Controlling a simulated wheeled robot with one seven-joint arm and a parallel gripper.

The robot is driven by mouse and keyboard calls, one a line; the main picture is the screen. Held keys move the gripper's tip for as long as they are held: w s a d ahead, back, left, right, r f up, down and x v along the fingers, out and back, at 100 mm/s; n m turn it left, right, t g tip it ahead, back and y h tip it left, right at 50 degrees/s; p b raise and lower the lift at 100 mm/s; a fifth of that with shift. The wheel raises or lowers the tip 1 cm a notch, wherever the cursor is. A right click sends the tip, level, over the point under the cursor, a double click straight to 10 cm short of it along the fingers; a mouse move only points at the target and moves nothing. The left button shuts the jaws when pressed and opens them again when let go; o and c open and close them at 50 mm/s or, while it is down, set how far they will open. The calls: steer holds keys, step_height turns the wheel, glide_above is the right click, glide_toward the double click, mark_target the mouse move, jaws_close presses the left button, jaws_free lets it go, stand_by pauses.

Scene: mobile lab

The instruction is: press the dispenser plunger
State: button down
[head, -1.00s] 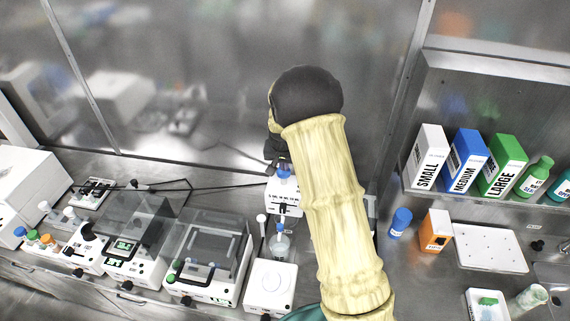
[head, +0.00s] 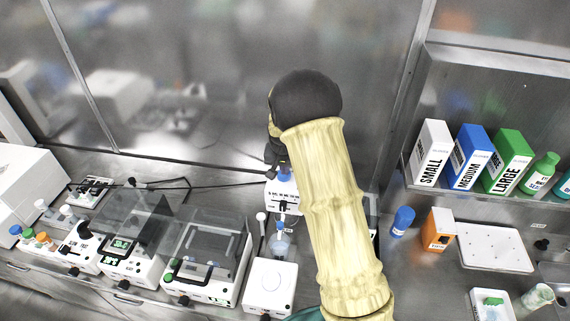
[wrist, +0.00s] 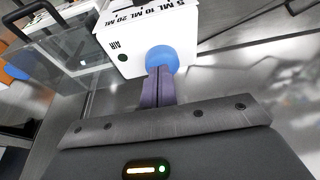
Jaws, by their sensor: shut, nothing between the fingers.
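The dispenser (head: 283,196) is a white box with black volume markings and a blue round plunger on top, at the middle of the bench in the head view. In the wrist view the blue plunger (wrist: 162,58) sits at the edge of the white dispenser body (wrist: 150,25), beside a dark green dot. My gripper (wrist: 157,72) is shut and empty, its fingertips at the plunger and overlapping its lower edge in the picture. Whether they touch it I cannot tell. In the head view my arm hides part of the area right of the dispenser.
A flask with a blue neck (head: 279,240) stands in front of the dispenser, behind a white stirrer-like device (head: 269,287). Clear-lidded instruments (head: 207,259) stand to the left. A blue bottle (head: 402,221) and an orange box (head: 438,230) stand right of my arm.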

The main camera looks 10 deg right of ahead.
steer(key=r, duration=0.1)
steer(key=r+p, duration=0.2)
steer(key=r, duration=0.1)
steer(key=shift+s+d, duration=0.15)
steer(key=shift+d, duration=0.1)
steer(key=shift+s+r+b, duration=0.1)
steer(key=shift+r+b, duration=0.05)
steer(key=shift+b, duration=0.25)
steer(key=b+v, duration=0.3)
steer(key=v, duration=0.6)
steer(key=shift+r, duration=0.2)
steer(key=shift+a, duration=0.15)
steer(key=shift+s, duration=0.1)
steer(key=s+f+n+b, duration=0.1)
steer(key=s+f, duration=0.3)
steer(key=s, duration=0.8)
steer(key=s+f+n+y+b, duration=0.1)
steer(key=s+f+n+b, duration=0.1)
steer(key=s, duration=1.1)
steer(key=shift+s+d+f+n+g, duration=0.2)
steer(key=shift+d+f+n+g, duration=0.25)
steer(key=shift+f+n, duration=0.4)
steer(key=shift+w+f, duration=0.1)
steer(key=shift+f, duration=0.05)
